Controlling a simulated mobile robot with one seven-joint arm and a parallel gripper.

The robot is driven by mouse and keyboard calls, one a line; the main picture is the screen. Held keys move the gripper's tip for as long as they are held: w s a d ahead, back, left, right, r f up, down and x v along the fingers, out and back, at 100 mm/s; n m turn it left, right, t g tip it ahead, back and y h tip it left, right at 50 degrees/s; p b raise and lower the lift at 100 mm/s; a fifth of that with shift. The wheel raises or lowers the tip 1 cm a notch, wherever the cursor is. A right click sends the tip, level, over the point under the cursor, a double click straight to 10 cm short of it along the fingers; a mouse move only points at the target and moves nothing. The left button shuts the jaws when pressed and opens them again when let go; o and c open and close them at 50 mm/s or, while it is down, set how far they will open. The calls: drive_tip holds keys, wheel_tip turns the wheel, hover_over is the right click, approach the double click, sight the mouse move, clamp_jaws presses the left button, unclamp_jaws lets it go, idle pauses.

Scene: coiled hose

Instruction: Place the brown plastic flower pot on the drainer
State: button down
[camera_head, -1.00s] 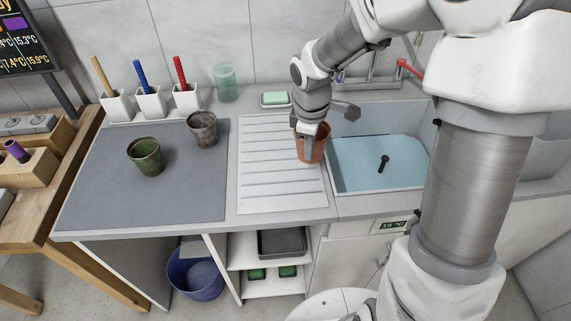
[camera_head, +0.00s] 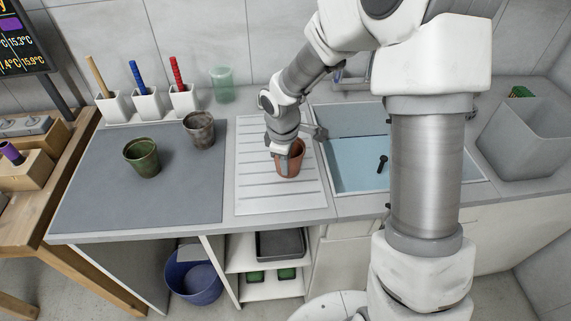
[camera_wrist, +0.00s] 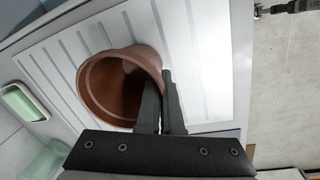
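The brown plastic flower pot (camera_head: 291,163) is in my gripper (camera_head: 285,162), over the middle of the white ribbed drainer (camera_head: 262,203). In the wrist view, my gripper (camera_wrist: 160,105) has one finger inside the pot and one outside, closed on its wall. The pot (camera_wrist: 97,80) looks roughly upright in the head view. Its base is very near the drainer's ribs; I cannot tell whether it touches. The drainer also shows in the wrist view (camera_wrist: 205,60).
A green pot (camera_head: 143,158) and a mottled grey-brown pot (camera_head: 200,130) stand on the grey mat (camera_head: 110,205) at the left. The sink (camera_head: 350,170) is right of the drainer. A green cup (camera_head: 222,85) and white brush holders (camera_head: 148,104) stand along the back.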

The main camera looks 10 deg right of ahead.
drive_tip(key=c, duration=1.1)
unclamp_jaws()
drive_tip(key=shift+f, duration=0.1)
wheel_tip(320, 180, up, 12)
drive_tip(key=s+p, duration=0.1)
drive_tip(key=p, duration=0.1)
drive_tip(key=s+d+r+m+t, duration=0.1)
drive_tip(key=s+d+r+m, duration=0.1)
drive_tip(key=s+r+m, duration=0.2)
drive_tip(key=s+d+r+m+t, duration=0.2)
drive_tip(key=s+d+r+m, duration=0.1)
drive_tip(key=s, duration=0.6)
drive_tip(key=s+d+r+m+t, duration=0.1)
drive_tip(key=s+d+r+m, duration=0.2)
drive_tip(key=s+r+m, duration=0.3)
drive_tip(key=shift+s+d+r+m+y, duration=0.1)
drive_tip(key=shift+s+d+m+y, duration=0.15)
drive_tip(key=shift+s, duration=0.35)
